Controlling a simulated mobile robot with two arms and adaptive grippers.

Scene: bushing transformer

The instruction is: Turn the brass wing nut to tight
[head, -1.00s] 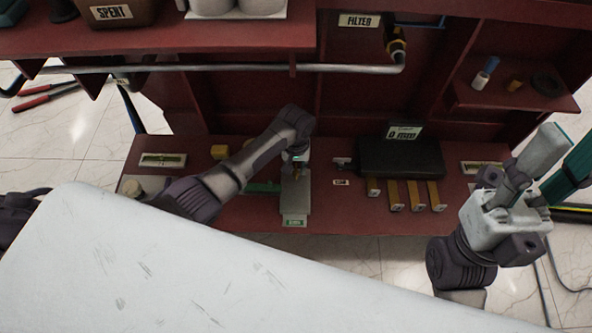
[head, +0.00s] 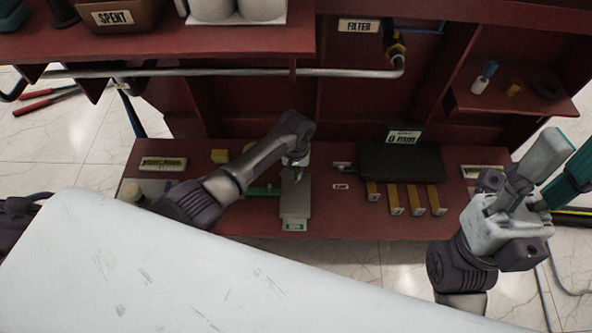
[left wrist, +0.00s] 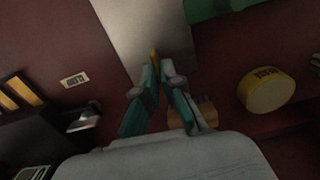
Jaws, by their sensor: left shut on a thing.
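My left gripper (head: 295,178) reaches down over a grey metal plate (head: 295,211) on the red bench. In the left wrist view, the fingertips of my left gripper (left wrist: 157,62) close together on a small brass piece, the wing nut (left wrist: 154,54), over the pale plate (left wrist: 140,28). Only a sliver of the brass shows; the fingers hide the rest, so its turn angle cannot be told. My right gripper (head: 562,166) is at the right, away from the bench parts, with its fingers partly cut off by the frame edge.
A dark box (head: 400,163) with a "0 mm" sign stands right of the plate, with several brass bars (head: 393,197) before it. A yellow round piece (left wrist: 266,91) lies beside the plate. A grey pipe (head: 230,72) crosses above. A large white surface (head: 150,270) fills the foreground.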

